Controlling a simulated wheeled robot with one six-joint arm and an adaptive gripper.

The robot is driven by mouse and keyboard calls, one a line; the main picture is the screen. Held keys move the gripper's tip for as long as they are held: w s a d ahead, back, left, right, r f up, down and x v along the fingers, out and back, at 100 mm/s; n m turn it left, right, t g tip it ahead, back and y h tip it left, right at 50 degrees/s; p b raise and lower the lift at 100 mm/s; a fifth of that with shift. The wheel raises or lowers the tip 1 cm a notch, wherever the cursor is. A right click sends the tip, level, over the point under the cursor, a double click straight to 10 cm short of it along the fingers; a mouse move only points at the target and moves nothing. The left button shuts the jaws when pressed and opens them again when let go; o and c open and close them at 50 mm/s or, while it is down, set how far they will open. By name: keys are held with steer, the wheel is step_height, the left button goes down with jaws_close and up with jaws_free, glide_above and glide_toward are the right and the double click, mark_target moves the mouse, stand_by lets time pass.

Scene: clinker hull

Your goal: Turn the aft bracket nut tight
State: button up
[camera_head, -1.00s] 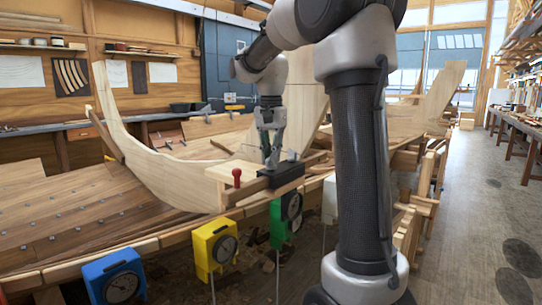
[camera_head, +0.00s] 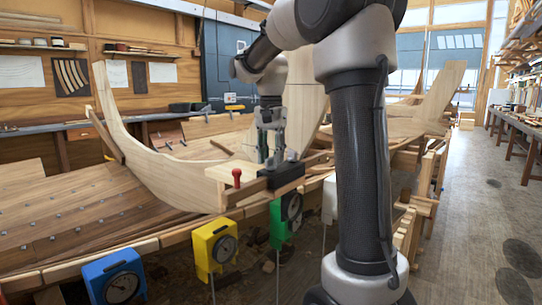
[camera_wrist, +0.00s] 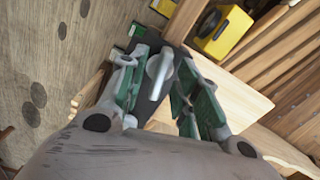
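The dark bracket (camera_head: 284,178) sits on the end of a pale timber near the middle of the head view. My gripper (camera_head: 271,157) points down just above it, with its two fingers apart. In the wrist view my gripper (camera_wrist: 164,78) is open, its green-padded fingers on either side of a grey metal bar-shaped piece (camera_wrist: 158,74) on the dark bracket (camera_wrist: 180,55). This piece looks like the nut's handle. Gaps show between it and the fingers. I cannot tell how tight the nut is.
A red knob (camera_head: 236,177) stands on the timber left of the bracket. Blue (camera_head: 116,280), yellow (camera_head: 214,247) and green (camera_head: 285,218) gauge boxes stand along the planking's near edge. The curved pale stem (camera_head: 135,150) rises to the left. Open floor (camera_head: 470,220) lies at right.

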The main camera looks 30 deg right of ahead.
mark_target(271, 157)
step_height(271, 157, up, 12)
stand_by(0.4)
